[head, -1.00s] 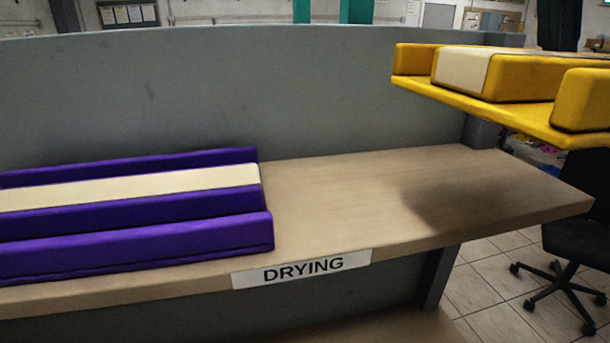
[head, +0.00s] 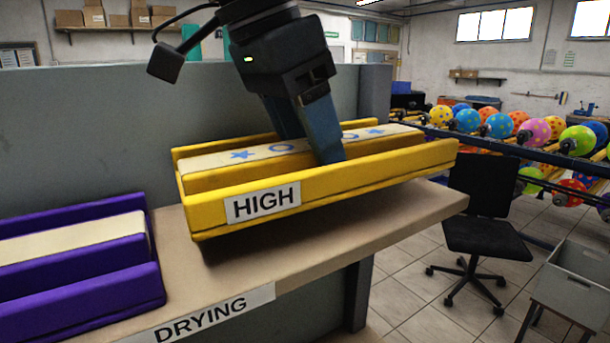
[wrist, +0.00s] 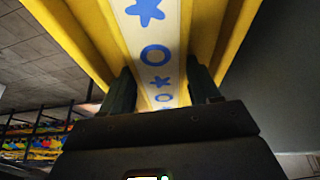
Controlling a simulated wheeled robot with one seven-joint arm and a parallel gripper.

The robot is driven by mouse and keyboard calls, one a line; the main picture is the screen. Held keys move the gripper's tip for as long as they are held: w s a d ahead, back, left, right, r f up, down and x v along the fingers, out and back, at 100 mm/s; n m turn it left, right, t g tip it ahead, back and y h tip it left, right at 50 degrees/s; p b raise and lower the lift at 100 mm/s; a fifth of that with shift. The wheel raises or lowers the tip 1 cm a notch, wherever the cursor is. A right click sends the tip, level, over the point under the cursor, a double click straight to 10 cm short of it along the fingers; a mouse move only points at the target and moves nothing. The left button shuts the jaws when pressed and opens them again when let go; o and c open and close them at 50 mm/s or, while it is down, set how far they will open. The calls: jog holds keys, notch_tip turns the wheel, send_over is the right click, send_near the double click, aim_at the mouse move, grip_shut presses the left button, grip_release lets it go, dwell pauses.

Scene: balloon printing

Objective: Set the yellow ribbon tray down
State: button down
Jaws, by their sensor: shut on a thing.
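The yellow ribbon tray (head: 380,181) has a HIGH label on its front wall and a cream ribbon (head: 218,159) with blue stars and rings along its middle ridge. In the head view it is over the right part of the wooden drying shelf (head: 184,277). A dark shadow lies under its front left; I cannot tell whether its underside touches the shelf. My gripper (head: 308,147) comes from above and is shut on the tray's middle ridge, one finger on each side. In the wrist view my gripper (wrist: 161,88) straddles the ribbon between the yellow walls (wrist: 75,35).
A purple tray (head: 85,300) with a plain cream strip stands on the shelf to the left, with a narrow bare gap between the trays. A grey panel (head: 70,120) rises behind. A black chair (head: 485,238) and grey bin (head: 577,283) stand beyond the right end.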

jog(key=f+b, duration=0.2)
jog(key=f, duration=0.2)
jog(key=shift+a+b, duration=0.2)
jog(key=shift+b, duration=0.1)
jog(key=shift+c, duration=1.4)
grip_release()
jog(key=p+v, duration=0.4)
jog(key=v, duration=0.8)
jog(key=shift+w+p, duration=0.1)
jog(key=shift+p, duration=0.3)
